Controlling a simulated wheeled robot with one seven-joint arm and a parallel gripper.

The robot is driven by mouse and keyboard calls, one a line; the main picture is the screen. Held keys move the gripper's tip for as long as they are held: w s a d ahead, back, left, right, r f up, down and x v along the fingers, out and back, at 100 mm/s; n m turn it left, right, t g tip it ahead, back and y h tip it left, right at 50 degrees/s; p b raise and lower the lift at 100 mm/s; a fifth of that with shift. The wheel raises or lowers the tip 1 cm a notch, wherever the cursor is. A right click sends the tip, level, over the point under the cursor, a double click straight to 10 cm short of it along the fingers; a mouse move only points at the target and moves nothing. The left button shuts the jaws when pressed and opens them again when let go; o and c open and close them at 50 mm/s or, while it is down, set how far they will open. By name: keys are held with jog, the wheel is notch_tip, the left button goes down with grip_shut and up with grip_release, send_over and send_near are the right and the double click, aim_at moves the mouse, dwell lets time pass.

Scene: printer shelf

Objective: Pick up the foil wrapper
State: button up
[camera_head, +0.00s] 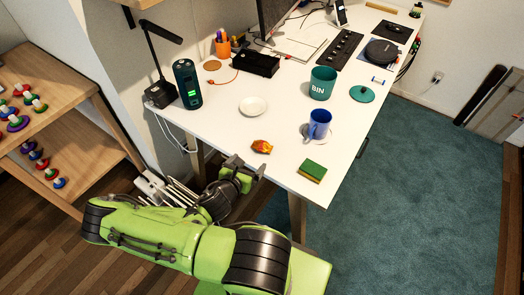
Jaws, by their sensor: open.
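A small crumpled orange and gold piece, which looks like the foil wrapper (262,147), lies on the white desk (224,118) close to its front edge. My gripper (249,165) is open at the desk's front edge, just below and slightly left of the wrapper in the picture. A gap shows between the gripper and the wrapper. I cannot tell the gripper's exact height over the desk.
A white saucer (253,106) lies behind the wrapper. A blue mug (319,124) and a green and yellow sponge (312,171) are to its right. A teal bin (322,83) and a dark teal cylinder (187,84) stand further back. Bare desk surrounds the wrapper.

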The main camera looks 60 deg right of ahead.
aim_at(260, 149)
jog(key=b+x, duration=0.4)
jog(key=x, duration=0.8)
jog(key=shift+d+f+b, duration=0.1)
jog(key=shift+d+b, duration=0.05)
jog(key=shift+b, duration=0.15)
jog(key=c, duration=1.1)
